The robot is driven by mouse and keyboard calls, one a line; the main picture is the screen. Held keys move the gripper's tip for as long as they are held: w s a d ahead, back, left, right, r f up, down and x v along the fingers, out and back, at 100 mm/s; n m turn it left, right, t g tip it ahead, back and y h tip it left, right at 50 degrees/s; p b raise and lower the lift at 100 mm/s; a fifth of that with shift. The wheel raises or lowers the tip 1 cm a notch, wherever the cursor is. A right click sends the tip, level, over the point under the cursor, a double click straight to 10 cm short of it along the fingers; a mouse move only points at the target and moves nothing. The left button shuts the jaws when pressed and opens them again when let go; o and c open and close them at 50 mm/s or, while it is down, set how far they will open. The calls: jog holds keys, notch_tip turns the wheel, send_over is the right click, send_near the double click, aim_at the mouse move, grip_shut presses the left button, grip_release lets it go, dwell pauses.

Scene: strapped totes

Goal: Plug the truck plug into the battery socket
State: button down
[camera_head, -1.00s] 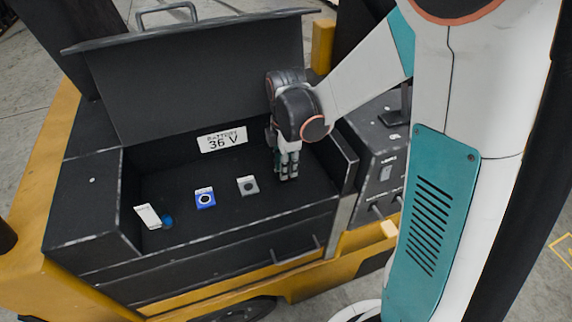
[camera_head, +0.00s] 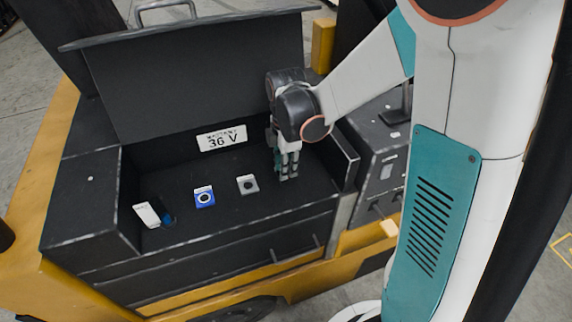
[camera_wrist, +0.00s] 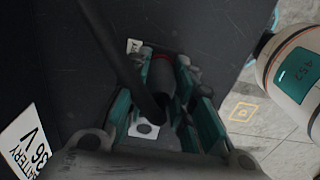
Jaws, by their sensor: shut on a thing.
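My gripper (camera_head: 288,174) is inside the open battery compartment (camera_head: 220,225), low at its right side, pointing down. In the wrist view my gripper (camera_wrist: 166,72) is shut around a dark rounded plug body (camera_wrist: 161,77), with a thick black cable (camera_wrist: 122,62) running past it. The plug's front end is hidden, so I cannot tell whether it touches a socket. A grey socket plate (camera_head: 247,185) lies just left of my gripper in the head view. A blue socket plate (camera_head: 204,197) is farther left.
A white tag (camera_head: 147,215) and a small blue part (camera_head: 168,218) lie at the compartment's left end. The raised lid (camera_head: 200,75) stands behind, above a "BATTERY 36 V" label (camera_head: 222,138). The compartment's right wall (camera_head: 345,162) is close to my gripper.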

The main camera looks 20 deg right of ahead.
jog(key=shift+f, duration=0.3)
jog(key=c, duration=1.3)
grip_release()
jog(key=shift+r, duration=0.1)
notch_tip(320, 180, up, 12)
jog(key=shift+f, duration=0.1)
jog(key=shift+s, duration=0.1)
jog(key=s+m+t+b, duration=0.1)
jog(key=s+m+t, duration=0.1)
jog(key=s+m, duration=0.3)
jog(key=s+m+t+b, duration=0.2)
jog(key=s+m, duration=0.3)
jog(key=m, duration=0.2)
jog(key=s+m+t+b, duration=0.1)
jog(key=s+m+t, duration=0.2)
jog(key=m, duration=0.3)
jog(key=shift+s+f, duration=0.25)
jog(key=shift+s, duration=0.65)
